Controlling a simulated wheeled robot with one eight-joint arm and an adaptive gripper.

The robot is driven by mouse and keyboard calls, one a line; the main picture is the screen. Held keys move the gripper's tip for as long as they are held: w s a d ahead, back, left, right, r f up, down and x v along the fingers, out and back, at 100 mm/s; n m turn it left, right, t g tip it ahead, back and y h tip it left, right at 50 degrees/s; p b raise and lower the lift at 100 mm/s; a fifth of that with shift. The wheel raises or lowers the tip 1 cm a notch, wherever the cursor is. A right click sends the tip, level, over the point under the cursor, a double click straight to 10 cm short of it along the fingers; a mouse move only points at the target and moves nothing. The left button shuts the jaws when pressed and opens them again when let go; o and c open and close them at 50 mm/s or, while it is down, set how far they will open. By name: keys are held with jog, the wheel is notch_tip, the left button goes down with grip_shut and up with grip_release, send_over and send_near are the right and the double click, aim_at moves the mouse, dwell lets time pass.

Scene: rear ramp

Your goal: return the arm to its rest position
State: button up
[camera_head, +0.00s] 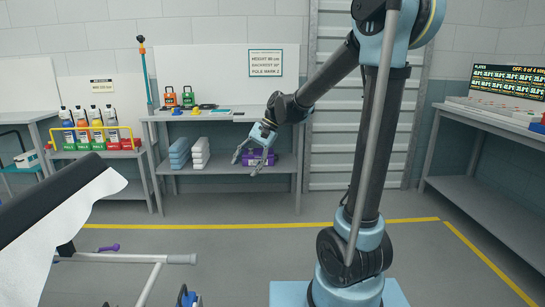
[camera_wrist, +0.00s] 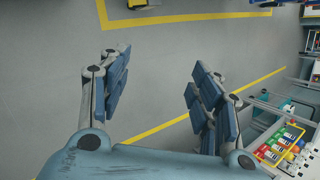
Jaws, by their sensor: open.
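My gripper (camera_head: 256,154) hangs in the air near the middle of the head view, pointing down and to the left. It appears in front of the back workbench and its lower shelf. In the wrist view my gripper (camera_wrist: 157,105) has its two blue-padded fingers spread wide apart. Only grey floor and yellow lines show between them, so it is empty. My arm is bent: it rises from its base at the right of the head view and then reaches down and left.
The back workbench (camera_head: 225,117) has a purple case (camera_head: 262,158) and stacked packs on its shelf. A bottle rack (camera_head: 94,142) stands left. A roll with white sheet (camera_head: 70,225) and a pale frame (camera_head: 150,259) are in the left foreground. A side bench (camera_head: 490,123) stands right. Middle floor is open.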

jog(key=s+d+f+n+t+h, duration=0.1)
jog(key=s+d+f, duration=0.3)
jog(key=d, duration=0.5)
jog(key=s+d+f+n+t+h, duration=0.1)
jog(key=s+d+f+t+h, duration=0.1)
jog(key=s+d, duration=0.7)
jog(key=s+d+f+n+t+h, duration=0.1)
jog(key=s+d+f+h, duration=0.2)
jog(key=d, duration=0.7)
jog(key=s+f, duration=0.2)
jog(key=s, duration=0.2)
jog(key=shift+s+f+t, duration=0.15)
jog(key=shift+f+t, duration=0.15)
jog(key=shift+d, duration=0.1)
